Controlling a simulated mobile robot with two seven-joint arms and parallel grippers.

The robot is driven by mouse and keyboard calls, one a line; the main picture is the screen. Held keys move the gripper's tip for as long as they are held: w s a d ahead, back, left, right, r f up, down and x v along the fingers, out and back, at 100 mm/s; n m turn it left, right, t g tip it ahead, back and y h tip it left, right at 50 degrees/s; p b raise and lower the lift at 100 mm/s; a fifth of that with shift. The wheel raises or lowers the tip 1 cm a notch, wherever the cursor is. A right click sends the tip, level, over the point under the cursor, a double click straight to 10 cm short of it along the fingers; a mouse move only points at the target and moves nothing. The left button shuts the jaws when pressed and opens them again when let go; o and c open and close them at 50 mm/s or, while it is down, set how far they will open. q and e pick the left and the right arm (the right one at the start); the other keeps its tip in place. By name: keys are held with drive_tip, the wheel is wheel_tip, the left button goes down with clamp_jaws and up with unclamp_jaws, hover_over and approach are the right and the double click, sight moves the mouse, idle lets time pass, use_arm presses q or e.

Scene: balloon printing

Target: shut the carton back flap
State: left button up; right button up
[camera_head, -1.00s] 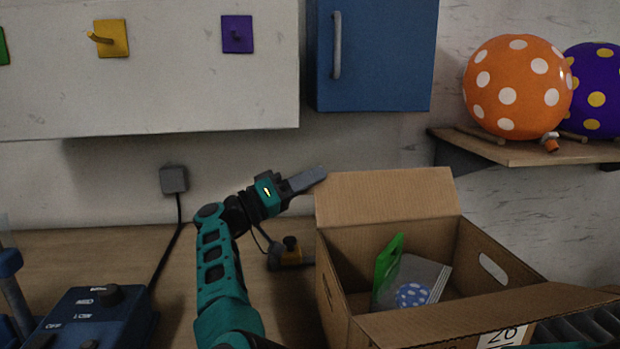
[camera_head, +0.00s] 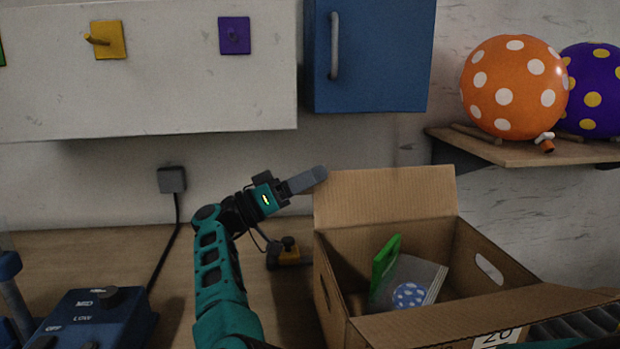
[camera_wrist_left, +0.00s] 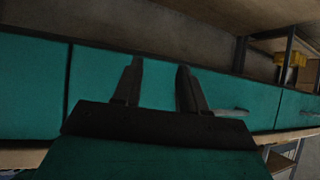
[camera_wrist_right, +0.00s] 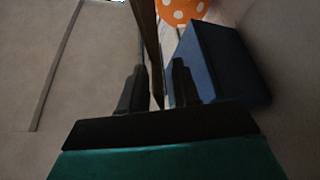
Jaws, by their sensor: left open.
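The open brown carton (camera_head: 464,257) stands on the bench at the right in the head view. Its back flap (camera_head: 385,195) stands up along the far side. My right gripper (camera_head: 322,174) is at the flap's upper left corner. In the right wrist view the flap (camera_wrist_right: 148,40) shows edge-on as a thin brown strip, running between the open fingers of my right gripper (camera_wrist_right: 158,82). Whether either finger touches it is unclear. My left gripper (camera_wrist_left: 160,80) is open and empty in the left wrist view, and is outside the head view.
A clear bag with a green top (camera_head: 386,258) and a blue dotted item lies inside the carton. The carton's front flap (camera_head: 450,316) slopes outward. A blue cabinet (camera_head: 375,55) hangs above. A shelf (camera_head: 520,150) holds dotted balloons. A blue control box (camera_head: 95,318) stands at left.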

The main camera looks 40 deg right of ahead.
use_arm(q)
drive_tip(key=w+d+f+b, duration=0.1)
drive_tip(key=d+b, duration=0.1)
drive_tip(key=b, duration=0.3)
drive_tip(key=shift+w+f+h, duration=0.1)
drive_tip(key=shift+f+h, duration=0.2)
drive_tip(key=shift+f, duration=0.05)
use_arm(e)
drive_tip(key=v, duration=1.3)
use_arm(q)
drive_tip(key=shift+a, duration=0.1)
use_arm(e)
drive_tip(key=shift+d+r, duration=0.1)
drive_tip(key=shift+d, duration=0.05)
